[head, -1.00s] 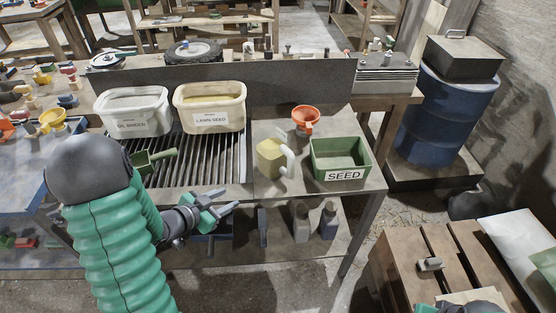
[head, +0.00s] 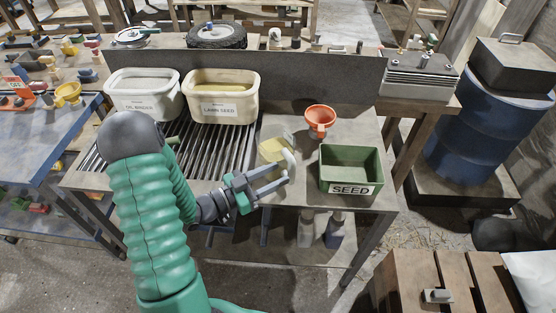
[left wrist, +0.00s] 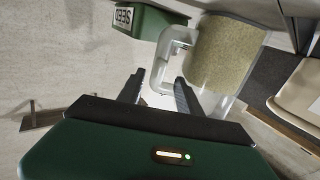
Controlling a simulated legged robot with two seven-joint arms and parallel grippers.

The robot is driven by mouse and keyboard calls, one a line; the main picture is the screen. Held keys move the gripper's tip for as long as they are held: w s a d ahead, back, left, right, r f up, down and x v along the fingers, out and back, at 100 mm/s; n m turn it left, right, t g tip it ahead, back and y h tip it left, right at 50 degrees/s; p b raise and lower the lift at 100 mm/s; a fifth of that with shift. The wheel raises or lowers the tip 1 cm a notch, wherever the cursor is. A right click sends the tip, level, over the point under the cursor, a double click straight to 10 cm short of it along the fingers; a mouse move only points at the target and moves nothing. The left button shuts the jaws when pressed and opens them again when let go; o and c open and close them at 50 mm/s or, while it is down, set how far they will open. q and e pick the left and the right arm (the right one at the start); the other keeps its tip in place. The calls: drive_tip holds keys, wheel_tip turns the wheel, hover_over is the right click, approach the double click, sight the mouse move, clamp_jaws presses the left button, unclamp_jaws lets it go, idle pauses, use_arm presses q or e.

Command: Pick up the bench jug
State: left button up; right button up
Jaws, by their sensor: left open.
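The bench jug (head: 272,150) is a pale yellow container with a whitish handle, standing on the bench between the grate and the green SEED bin. My left gripper (head: 274,180) is open in front of the jug's handle side, and its fingers overlap the lower part of the jug in the head view. In the left wrist view the jug (left wrist: 222,58) shows translucent, with tan contents. Its handle (left wrist: 170,62) lies just beyond and between the two open fingers (left wrist: 157,95). I cannot tell whether a finger touches it. My right gripper is not in view.
The green SEED bin (head: 350,189) stands right of the jug, with an orange funnel (head: 320,118) behind. The lawn seed tub (head: 222,118) and oil binder tub (head: 142,112) stand at the back left. A dark upright panel (head: 300,76) closes the bench's rear.

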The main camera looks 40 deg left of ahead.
sight(289, 169)
use_arm(q)
drive_tip(key=w+d, duration=0.3)
drive_tip(key=w, duration=0.1)
drive_tip(key=shift+w+r, duration=0.1)
drive_tip(key=shift+r, duration=0.3)
drive_tip(key=shift+w+f, duration=0.1)
drive_tip(key=shift+w, duration=0.25)
drive_tip(key=shift+a+f, duration=0.1)
drive_tip(key=shift+a, duration=0.3)
drive_tip(key=shift+s, duration=0.1)
drive_tip(key=c, duration=0.5)
drive_tip(key=shift+d, duration=0.3)
clamp_jaws()
drive_tip(key=shift+a, duration=0.15)
